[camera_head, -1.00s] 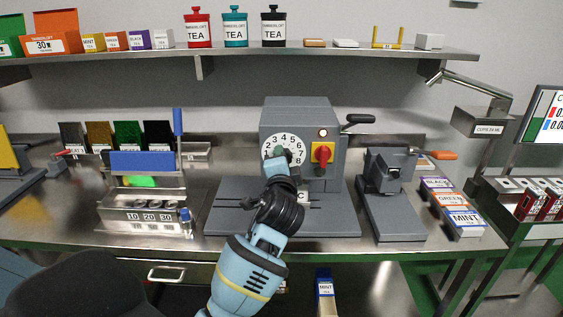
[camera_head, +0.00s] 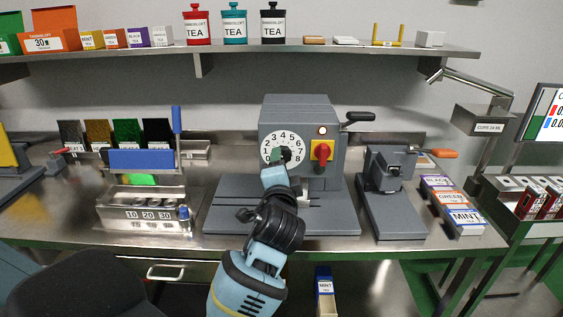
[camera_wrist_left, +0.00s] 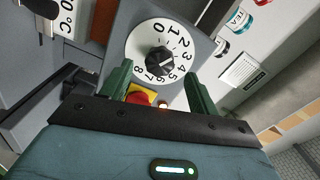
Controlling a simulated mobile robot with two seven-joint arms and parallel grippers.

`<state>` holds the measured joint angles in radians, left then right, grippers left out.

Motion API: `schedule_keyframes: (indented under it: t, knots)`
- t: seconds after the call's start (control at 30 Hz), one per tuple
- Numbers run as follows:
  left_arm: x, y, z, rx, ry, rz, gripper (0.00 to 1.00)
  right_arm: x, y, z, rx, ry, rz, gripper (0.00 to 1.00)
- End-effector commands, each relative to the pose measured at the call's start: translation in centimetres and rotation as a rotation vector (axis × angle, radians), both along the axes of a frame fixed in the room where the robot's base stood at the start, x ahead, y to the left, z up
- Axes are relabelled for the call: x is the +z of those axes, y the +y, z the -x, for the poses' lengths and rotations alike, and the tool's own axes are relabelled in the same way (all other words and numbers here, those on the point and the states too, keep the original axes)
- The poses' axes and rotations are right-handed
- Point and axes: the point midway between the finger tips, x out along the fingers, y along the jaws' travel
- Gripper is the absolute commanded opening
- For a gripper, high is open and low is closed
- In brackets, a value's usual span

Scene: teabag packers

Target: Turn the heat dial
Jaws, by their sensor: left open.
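The heat dial (camera_head: 284,149) is a white numbered disc with a dark central knob on the front of a grey machine (camera_head: 297,113). In the left wrist view the dial (camera_wrist_left: 140,42) shows whole, and its black knob (camera_wrist_left: 160,61) stands between and beyond my fingers. My left gripper (camera_wrist_left: 158,88) is open, with its two green fingers spread and nothing between them at their tips. In the head view my left gripper (camera_head: 280,160) is in front of the lower part of the dial. Its fingertips are hard to make out there. My right gripper is not in view.
A red rotary switch on a yellow plate (camera_head: 321,151) sits right of the dial, below a lit lamp (camera_head: 322,131). A black-handled lever (camera_head: 358,118) sticks out at the machine's right. A grey press (camera_head: 389,190) stands further right. A blue-handled device (camera_head: 142,160) stands left.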

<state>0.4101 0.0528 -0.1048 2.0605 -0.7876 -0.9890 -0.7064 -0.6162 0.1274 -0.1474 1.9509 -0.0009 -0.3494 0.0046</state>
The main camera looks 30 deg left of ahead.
Motion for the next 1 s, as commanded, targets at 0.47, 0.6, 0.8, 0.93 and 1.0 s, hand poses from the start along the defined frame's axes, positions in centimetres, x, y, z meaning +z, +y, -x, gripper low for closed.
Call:
schedule_keyframes:
  t: [0.47, 0.6, 0.8, 0.93, 1.0]
  knots:
    - [0.0, -1.8, 3.0, 0.0, -0.001, 0.001, 0.6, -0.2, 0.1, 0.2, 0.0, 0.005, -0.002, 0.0]
    - [0.0, -1.8, 3.0, 0.0, -0.001, 0.001, 0.6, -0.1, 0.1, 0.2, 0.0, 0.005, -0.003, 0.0]
    - [0.0, -1.8, 3.0, 0.0, -0.001, 0.001, 0.6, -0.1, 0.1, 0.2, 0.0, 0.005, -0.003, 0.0]
    - [-0.9, -2.0, 3.0, -0.013, 0.01, 0.011, 0.6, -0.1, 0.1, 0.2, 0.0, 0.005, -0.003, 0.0]
    - [-2.8, -2.4, 3.0, -0.043, 0.028, 0.038, 0.6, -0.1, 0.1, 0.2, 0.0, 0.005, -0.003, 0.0]
